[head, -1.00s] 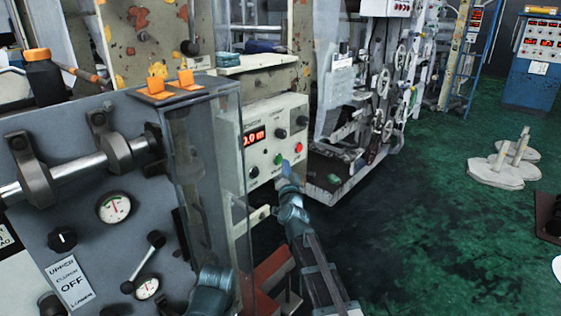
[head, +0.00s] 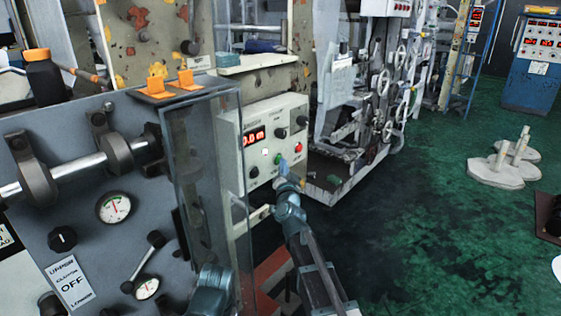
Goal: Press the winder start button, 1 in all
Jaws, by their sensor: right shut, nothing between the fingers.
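The winder control box (head: 262,140) is a pale panel with a red-lit display (head: 254,136), dark knobs, a green button (head: 278,159) and a red button (head: 298,147). A small pale spot (head: 264,151) shows left of the green button. My right gripper (head: 283,169) is shut and empty, its tip at the lower edge of the green button. I cannot tell whether it touches the button or whether the button is pressed in.
A clear-sided guard (head: 205,170) with orange pieces (head: 186,80) on top stands left of the box. A grey machine panel (head: 85,215) with gauges fills the left. Machinery with handwheels (head: 383,82) stands behind.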

